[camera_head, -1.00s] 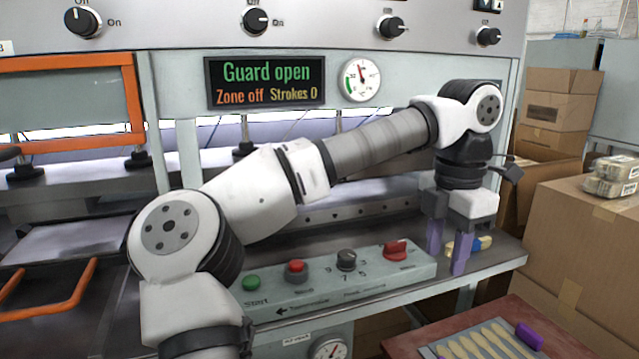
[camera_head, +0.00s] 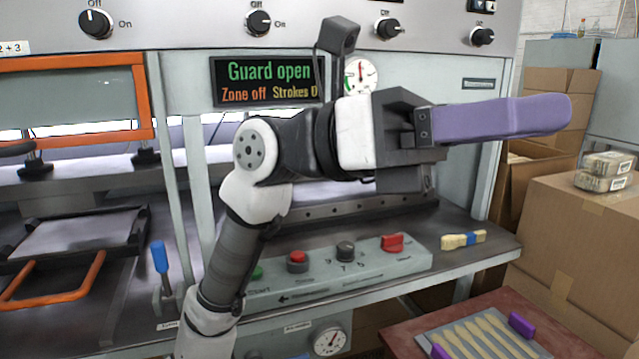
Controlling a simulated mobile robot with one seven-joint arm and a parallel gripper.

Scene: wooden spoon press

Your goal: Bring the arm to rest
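My gripper (camera_head: 545,115) is raised in front of the press, level with the lower edge of the display, and points to the right. Its purple fingers overlap in this view, so I cannot tell whether they are open or shut, and no object shows at their tips. My arm is folded, its forearm rising from the bottom of the picture left of centre. The press display (camera_head: 268,82) reads "Guard open", "Zone off" and "Strokes 0".
The control box (camera_head: 330,268) with buttons and knobs sits on the press ledge, partly behind my arm. A brush (camera_head: 463,240) lies to its right. A tray of wooden spoons (camera_head: 440,335) is at lower right. Cardboard boxes (camera_head: 580,235) stand at right. An orange-framed guard (camera_head: 140,100) is at left.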

